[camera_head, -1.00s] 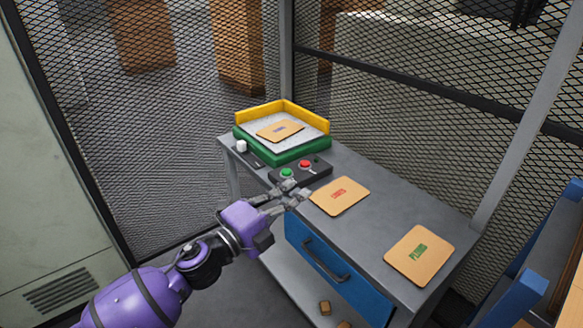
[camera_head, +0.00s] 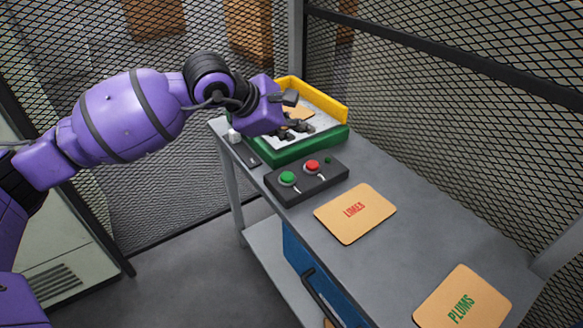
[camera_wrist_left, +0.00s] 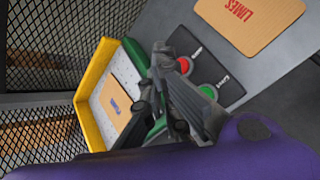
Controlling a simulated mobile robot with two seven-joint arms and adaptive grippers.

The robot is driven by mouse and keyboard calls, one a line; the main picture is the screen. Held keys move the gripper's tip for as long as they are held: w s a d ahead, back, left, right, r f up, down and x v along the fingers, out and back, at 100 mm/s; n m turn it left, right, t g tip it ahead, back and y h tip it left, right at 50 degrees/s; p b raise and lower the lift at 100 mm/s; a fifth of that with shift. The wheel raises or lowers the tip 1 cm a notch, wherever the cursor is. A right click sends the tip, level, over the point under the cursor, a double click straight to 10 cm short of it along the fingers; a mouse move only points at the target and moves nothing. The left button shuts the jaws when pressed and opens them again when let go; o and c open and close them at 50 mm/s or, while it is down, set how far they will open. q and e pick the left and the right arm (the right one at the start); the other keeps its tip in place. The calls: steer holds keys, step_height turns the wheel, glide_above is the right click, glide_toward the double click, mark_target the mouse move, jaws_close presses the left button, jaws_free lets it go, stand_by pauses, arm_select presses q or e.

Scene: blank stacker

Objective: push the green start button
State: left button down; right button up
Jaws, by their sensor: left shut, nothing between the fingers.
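The green start button (camera_head: 288,178) sits on a dark control box (camera_head: 308,190) on the grey table, at the left end of the box. A red button (camera_head: 311,166) is beside it. In the left wrist view the green button (camera_wrist_left: 208,91) is at the right of my fingers, close to them in the picture. My left gripper (camera_head: 299,130) is shut and empty. It hangs beyond the box, over the green and yellow tray, apart from the button. In the left wrist view its fingers (camera_wrist_left: 163,62) partly cover the tray. My right gripper is not in view.
The tray (camera_head: 318,150) holds a cardboard blank (camera_wrist_left: 115,107). A LIMES card (camera_head: 356,213) and a PLUMS card (camera_head: 462,302) lie on the table (camera_head: 420,230). Mesh fencing stands behind.

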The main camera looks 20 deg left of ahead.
arm_select(q)
steer(key=shift+s+a+f, duration=0.15)
steer(key=shift+s, duration=0.25)
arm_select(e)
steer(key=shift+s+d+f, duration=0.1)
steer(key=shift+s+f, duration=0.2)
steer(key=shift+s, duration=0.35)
arm_select(q)
steer(key=shift+f, duration=0.1)
steer(key=b, duration=0.5)
glide_above(287, 177)
steer(key=d, duration=0.2)
step_height(287, 177, down, 8)
steer(key=shift+a+f, duration=0.15)
steer(key=shift+f, duration=0.15)
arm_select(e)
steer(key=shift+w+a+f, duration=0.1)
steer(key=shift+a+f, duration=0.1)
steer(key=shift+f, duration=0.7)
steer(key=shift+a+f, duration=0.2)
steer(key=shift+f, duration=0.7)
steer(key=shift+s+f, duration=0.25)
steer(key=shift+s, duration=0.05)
